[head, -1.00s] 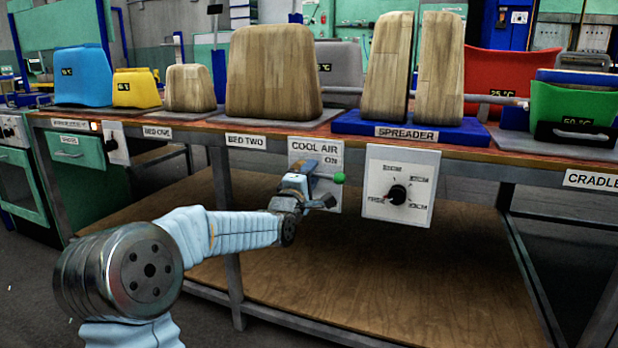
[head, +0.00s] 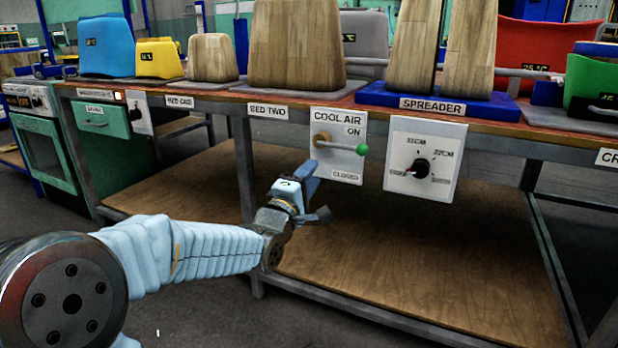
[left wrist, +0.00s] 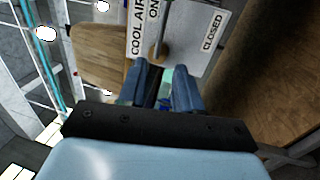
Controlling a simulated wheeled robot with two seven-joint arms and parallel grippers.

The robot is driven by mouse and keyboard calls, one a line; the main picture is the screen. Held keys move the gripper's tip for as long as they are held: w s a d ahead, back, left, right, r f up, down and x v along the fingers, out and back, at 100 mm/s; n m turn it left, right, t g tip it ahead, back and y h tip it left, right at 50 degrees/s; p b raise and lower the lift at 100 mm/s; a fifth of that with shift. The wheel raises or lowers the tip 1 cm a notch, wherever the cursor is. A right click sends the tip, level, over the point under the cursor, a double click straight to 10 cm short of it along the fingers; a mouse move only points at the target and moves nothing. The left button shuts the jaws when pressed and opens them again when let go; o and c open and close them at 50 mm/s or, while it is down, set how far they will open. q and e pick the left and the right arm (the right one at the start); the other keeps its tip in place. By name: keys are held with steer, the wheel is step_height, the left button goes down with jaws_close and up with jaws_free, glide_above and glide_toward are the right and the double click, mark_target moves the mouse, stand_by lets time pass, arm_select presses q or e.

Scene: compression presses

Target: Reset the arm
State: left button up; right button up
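My left gripper (head: 317,190) hangs in front of the bench, below and left of the COOL AIR panel (head: 347,175) in the head view. Its fingers are apart and hold nothing, and it is clear of the panel. The lever (head: 341,145) on that panel lies nearly level, with its green knob (head: 362,149) to the right, between the labels ON and CLOSED. In the left wrist view the two blue fingers (left wrist: 162,88) show a gap between them, with the panel (left wrist: 190,35) beyond. My right gripper is not in view.
A dial panel (head: 447,180) hangs right of the COOL AIR panel. The bench top above carries wooden blocks (head: 295,45), a blue spreader base (head: 480,115) and coloured bags. A bench leg (head: 246,190) stands behind my arm. The wooden lower shelf (head: 420,255) is bare.

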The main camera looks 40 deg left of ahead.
arm_select(q)
steer(key=shift+f, duration=0.1)
stand_by(0.3)
steer(key=w+d+f+m+g+h, duration=0.1)
steer(key=w+d+f+m+g, duration=0.15)
steer(key=f, duration=0.55)
steer(key=w+d+f+m+g+h, duration=0.1)
steer(key=d+f+g+h, duration=0.15)
steer(key=f, duration=0.55)
steer(key=w+d+f+m+g+h, duration=0.15)
steer(key=d+f, duration=0.25)
steer(key=f, duration=0.5)
steer(key=s+d+f+m+g+h, duration=0.1)
steer(key=s+d+f+m+g, duration=0.1)
steer(key=d+f, duration=0.3)
steer(key=s+d+f+m+g, duration=0.1)
steer(key=d+f+m+g, duration=0.15)
steer(key=f, duration=0.45)
steer(key=s+d+f+m+g+h, duration=0.1)
steer(key=s+d+f+m+g, duration=0.4)
steer(key=s+f, duration=0.4)
steer(key=s+d+f+m+g+h, duration=0.2)
steer(key=s+d+f+m, duration=0.2)
steer(key=s+d+f, duration=0.45)
step_height(320, 180, up, 14)
steer(key=s+p, duration=0.2)
steer(key=p, duration=1.3)
steer(key=shift+s+d+r+m+g, duration=0.15)
steer(key=shift+s+r+m+g, duration=0.1)
steer(key=shift+m+g, duration=0.15)
